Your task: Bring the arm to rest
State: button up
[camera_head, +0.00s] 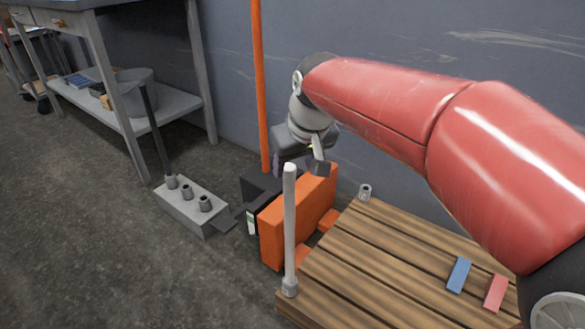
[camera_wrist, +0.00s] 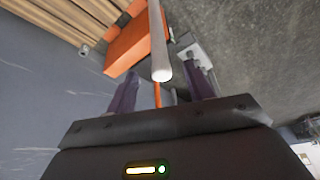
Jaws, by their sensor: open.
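My arm reaches in from the right in the head view, bent down at the wrist. My gripper (camera_head: 319,160) hangs near the wall, above and behind the orange box (camera_head: 297,220). In the wrist view, the two dark fingers of my gripper (camera_wrist: 163,88) stand apart, with nothing gripped. A pale upright post (camera_head: 290,225) stands at the left corner of the wooden pallet (camera_head: 375,255). Its top shows between the fingers in the wrist view (camera_wrist: 160,45); I cannot tell how close it is. My arm hides part of the pallet's right side.
A blue block (camera_head: 459,275) and a red block (camera_head: 495,292) lie on the pallet, beneath my arm. A small metal socket (camera_head: 365,192) sits at its far corner. An orange pole (camera_head: 260,90) rises by the wall. A grey socketed block (camera_head: 190,208) stands left; open floor lies beyond.

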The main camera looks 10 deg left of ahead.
jog(key=shift+d+r, duration=0.1)
jog(key=shift+r, duration=0.05)
jog(key=s+d+r+m+t+h+p, duration=0.15)
jog(key=s+d, duration=0.25)
jog(key=d, duration=0.4)
jog(key=s+d+r+m+p, duration=0.3)
jog(key=d, duration=0.6)
jog(key=s+d+f+m+h+p, duration=0.1)
jog(key=s+d+f+m+p, duration=0.1)
jog(key=s+d, duration=0.8)
jog(key=shift+s+d+f+m+t+p, duration=0.25)
jog(key=shift+s+f+m+t+p, duration=0.15)
jog(key=shift+s+m+p, duration=0.35)
